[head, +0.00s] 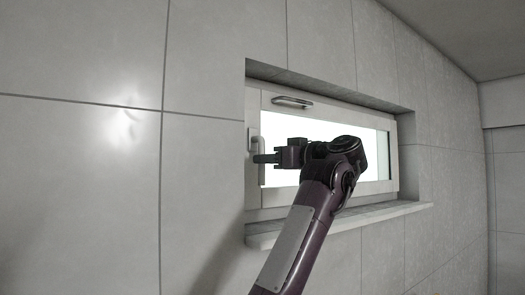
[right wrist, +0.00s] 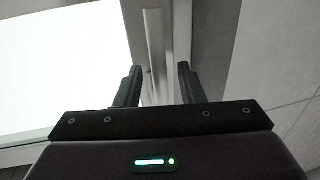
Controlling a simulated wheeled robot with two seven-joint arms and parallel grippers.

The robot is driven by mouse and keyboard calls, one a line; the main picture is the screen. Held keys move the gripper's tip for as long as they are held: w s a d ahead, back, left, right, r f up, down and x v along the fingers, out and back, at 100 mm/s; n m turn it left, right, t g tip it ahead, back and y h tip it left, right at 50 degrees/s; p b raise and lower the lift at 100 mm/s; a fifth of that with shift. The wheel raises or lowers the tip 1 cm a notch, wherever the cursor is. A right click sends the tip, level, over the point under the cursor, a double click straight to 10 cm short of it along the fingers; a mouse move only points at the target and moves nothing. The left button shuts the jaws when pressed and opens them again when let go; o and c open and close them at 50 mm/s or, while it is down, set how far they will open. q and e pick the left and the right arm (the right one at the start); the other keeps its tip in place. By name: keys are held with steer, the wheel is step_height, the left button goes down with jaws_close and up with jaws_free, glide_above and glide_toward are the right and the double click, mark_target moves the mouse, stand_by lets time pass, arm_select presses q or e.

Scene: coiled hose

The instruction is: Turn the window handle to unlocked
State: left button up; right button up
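The window (head: 385,188) has a pale frame and is set in a recess in the tiled wall. A light handle (head: 252,136) is on the left side of its frame, its lower part partly hidden by my right gripper (head: 262,158). In the right wrist view a long pale bar, seemingly this handle (right wrist: 154,50), runs between the two dark fingers of my right gripper (right wrist: 158,85). The fingers are open, with a visible gap on either side of the bar. My left gripper is not in view.
A grey metal handle (head: 292,102) lies level on the upper frame. A sill (head: 350,220) juts out below the window, under my right forearm. The recess edges surround the window. The tiled wall (head: 80,190) on the left is bare.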

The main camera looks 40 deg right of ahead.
steer(key=w, duration=0.3)
steer(key=shift+a+p, duration=0.15)
steer(key=shift+p, duration=0.2)
steer(key=shift+w+f, duration=0.2)
steer(key=shift+w, duration=0.05)
steer(key=shift+s, duration=0.3)
steer(key=shift+c, duration=1.4)
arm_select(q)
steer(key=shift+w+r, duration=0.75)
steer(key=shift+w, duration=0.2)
arm_select(e)
jaws_close()
